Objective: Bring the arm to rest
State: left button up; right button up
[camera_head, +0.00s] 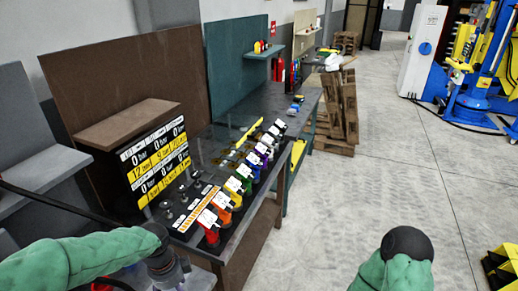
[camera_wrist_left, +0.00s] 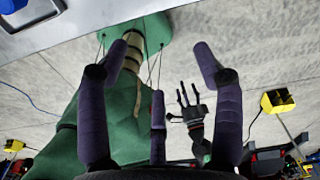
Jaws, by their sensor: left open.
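My left arm, in a green sleeve, comes in from the left in the head view. Its dark wrist and gripper (camera_head: 170,268) are at the bottom, in front of the near end of the workbench (camera_head: 262,222). In the left wrist view the purple-padded fingers of my left gripper (camera_wrist_left: 160,62) are spread apart with nothing between them. My right arm (camera_head: 402,262) shows at the bottom right of the head view as a green sleeve with a dark round joint. A small dark gripper with thin fingers (camera_wrist_left: 190,100) shows farther off in the left wrist view; its jaw state is unclear.
A sign board (camera_head: 160,160) and a row of coloured tools with white tags (camera_head: 236,182) stand on the bench. Blue and yellow machinery (camera_head: 478,75) stands at the far right. The grey floor (camera_head: 385,160) between is clear.

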pick_arm(q)
jog(key=s+d+f+n+h+b, duration=0.2)
jog(key=d+f+n, duration=0.3)
jog(key=f, duration=0.5)
jog(key=s+d+f+n+h+b, duration=0.15)
jog(key=d+f+n, duration=0.35)
jog(key=f, duration=0.6)
jog(key=s+d+f+n+b, duration=0.3)
jog(key=s+f+n, duration=0.5)
jog(key=f+n, duration=0.4)
jog(key=shift+d+f, duration=0.2)
jog(key=shift+f, duration=0.45)
